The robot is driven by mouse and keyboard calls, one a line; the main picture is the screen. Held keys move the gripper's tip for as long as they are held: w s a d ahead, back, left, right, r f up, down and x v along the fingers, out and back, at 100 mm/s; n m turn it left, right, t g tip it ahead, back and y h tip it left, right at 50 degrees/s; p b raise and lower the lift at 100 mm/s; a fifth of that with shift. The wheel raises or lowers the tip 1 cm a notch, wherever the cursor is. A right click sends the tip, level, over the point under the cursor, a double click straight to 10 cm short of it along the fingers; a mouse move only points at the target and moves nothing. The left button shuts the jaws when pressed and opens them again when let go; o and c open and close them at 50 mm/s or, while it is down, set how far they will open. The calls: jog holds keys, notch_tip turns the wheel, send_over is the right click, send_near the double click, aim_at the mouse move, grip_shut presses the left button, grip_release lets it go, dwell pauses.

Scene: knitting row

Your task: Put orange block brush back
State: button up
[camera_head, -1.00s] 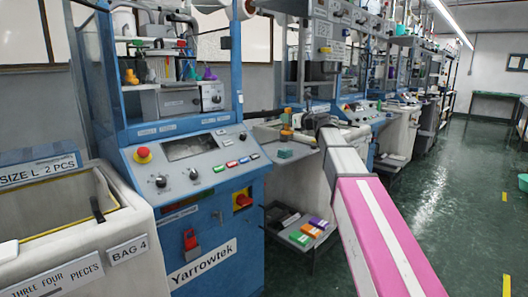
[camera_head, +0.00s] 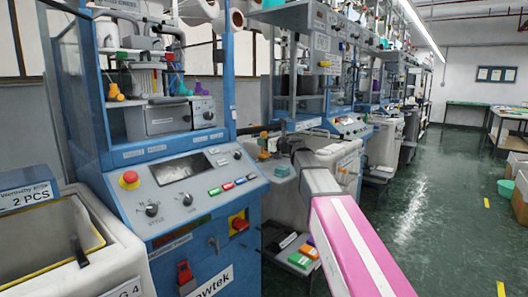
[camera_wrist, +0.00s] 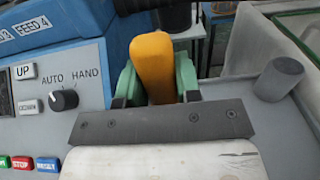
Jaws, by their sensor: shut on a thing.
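The orange block brush (camera_wrist: 154,62) shows in the wrist view as a rounded orange piece standing between the green fingers. My gripper (camera_wrist: 157,84) is shut on it. The brush's lower part is hidden behind the dark wrist plate. In the head view my gripper (camera_head: 268,147) is small at the end of my arm, in front of the second machine, and details there are hard to tell. The brush is held beside the blue machine's control panel (camera_wrist: 50,110), which lies to the left in the wrist view.
The blue Yarrowtek machine (camera_head: 190,200) stands left of my arm. Its upper shelf (camera_head: 150,118) has small orange and purple things above it. A low rack (camera_head: 300,260) with coloured boxes is under my arm. The green floor aisle (camera_head: 430,220) is open at right.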

aim_at(265, 154)
jog(key=shift+f, duration=1.85)
jog(key=o, duration=0.9)
jog(key=shift+f, duration=0.1)
jog(key=shift+s+d, duration=0.1)
jog(key=v, duration=1.1)
jog(key=shift+s+d, duration=0.25)
jog(key=shift+d, duration=0.05)
